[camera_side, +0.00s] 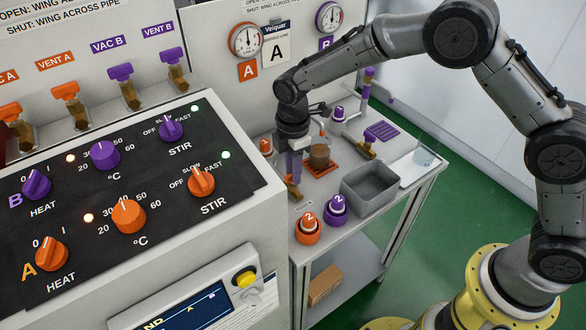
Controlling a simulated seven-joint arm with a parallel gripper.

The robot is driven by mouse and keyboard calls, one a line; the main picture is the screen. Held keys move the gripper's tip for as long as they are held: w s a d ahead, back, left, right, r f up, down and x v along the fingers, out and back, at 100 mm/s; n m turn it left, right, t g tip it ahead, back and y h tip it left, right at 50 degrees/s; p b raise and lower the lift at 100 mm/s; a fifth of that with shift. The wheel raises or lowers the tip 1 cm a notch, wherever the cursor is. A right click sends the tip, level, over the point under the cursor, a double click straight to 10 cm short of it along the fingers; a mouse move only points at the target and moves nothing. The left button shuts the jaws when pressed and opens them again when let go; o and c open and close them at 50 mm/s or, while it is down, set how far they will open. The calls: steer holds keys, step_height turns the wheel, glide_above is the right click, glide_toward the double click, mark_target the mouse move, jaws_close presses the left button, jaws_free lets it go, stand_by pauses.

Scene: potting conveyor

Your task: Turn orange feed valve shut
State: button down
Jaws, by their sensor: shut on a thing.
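My gripper (295,176) points down at the left side of the white bench, beside a beaker of brown contents.
A grey bin (369,188), orange cap 2 (308,228) and purple cap 2 (336,210) are nearer the front. The control panel (120,190) fills the left foreground.

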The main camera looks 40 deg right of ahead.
steer(key=shift+r+n, duration=0.1)
steer(key=shift+n, duration=0.5)
steer(key=c, duration=0.9)
jaws_free()
step_height(320, 180, up, 14)
